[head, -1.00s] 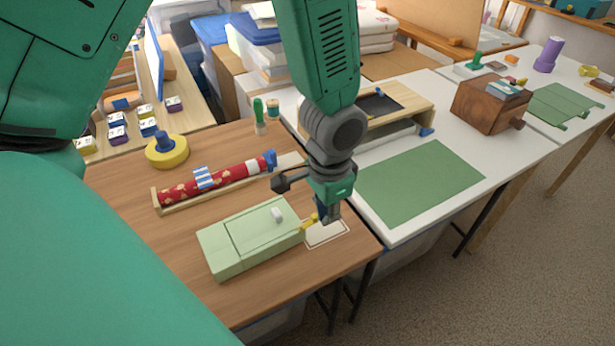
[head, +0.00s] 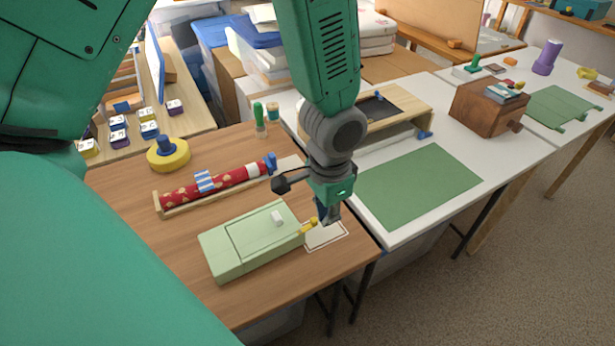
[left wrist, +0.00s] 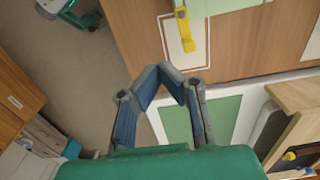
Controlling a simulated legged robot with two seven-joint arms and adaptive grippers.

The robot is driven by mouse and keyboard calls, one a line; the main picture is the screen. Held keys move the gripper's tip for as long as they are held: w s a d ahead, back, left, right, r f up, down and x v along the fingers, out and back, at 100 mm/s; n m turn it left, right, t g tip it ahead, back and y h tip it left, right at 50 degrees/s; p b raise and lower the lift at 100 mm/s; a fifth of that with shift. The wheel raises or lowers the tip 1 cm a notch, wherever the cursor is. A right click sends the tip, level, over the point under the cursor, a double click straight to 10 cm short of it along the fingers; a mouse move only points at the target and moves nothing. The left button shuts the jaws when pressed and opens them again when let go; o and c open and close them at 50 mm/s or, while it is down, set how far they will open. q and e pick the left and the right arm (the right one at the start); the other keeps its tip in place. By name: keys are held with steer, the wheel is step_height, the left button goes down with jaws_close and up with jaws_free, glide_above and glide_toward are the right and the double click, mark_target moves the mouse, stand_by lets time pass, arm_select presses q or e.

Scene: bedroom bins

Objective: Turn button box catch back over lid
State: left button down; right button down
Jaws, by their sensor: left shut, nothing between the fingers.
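The pale green button box (head: 240,247) lies on the brown table, its lid on top with a small white knob (head: 277,217). The yellow catch (head: 308,227) sticks out from the box's right end, away from the lid. In the left wrist view the catch (left wrist: 184,30) hangs over a white outlined rectangle, beside the green box edge (left wrist: 215,5). My left gripper (head: 331,217) is just right of the catch's tip in the head view. Its fingertips (left wrist: 167,70) meet, shut and empty, and show apart from the catch in the wrist view. My right gripper is out of view.
A red roll (head: 225,180) in a wooden holder and a yellow disc (head: 168,155) with a blue knob lie behind the box. A white table with a green mat (head: 420,186) adjoins on the right. The table's front edge is close to the box.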

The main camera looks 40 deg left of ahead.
arm_select(q)
steer(key=shift+f, duration=0.15)
stand_by(0.5)
steer(key=shift+f+b, duration=0.5)
steer(key=shift+f, duration=0.9)
steer(key=shift+w+a+p, duration=0.3)
steer(key=shift+a+p, duration=0.3)
steer(key=shift+a, duration=0.5)
steer(key=shift+w+a+p, duration=0.35)
steer(key=shift+a+p, duration=0.3)
steer(key=shift+a, duration=0.5)
steer(key=shift+w+a+p, duration=0.3)
steer(key=shift+a+p, duration=0.3)
steer(key=shift+a, duration=0.5)
stand_by(1.7)
steer(key=shift+d+r, duration=0.1)
steer(key=shift+r, duration=0.05)
steer(key=shift+s+d+r+p, duration=0.2)
steer(key=shift+d+r+p, duration=0.35)
steer(key=shift+p, duration=0.2)
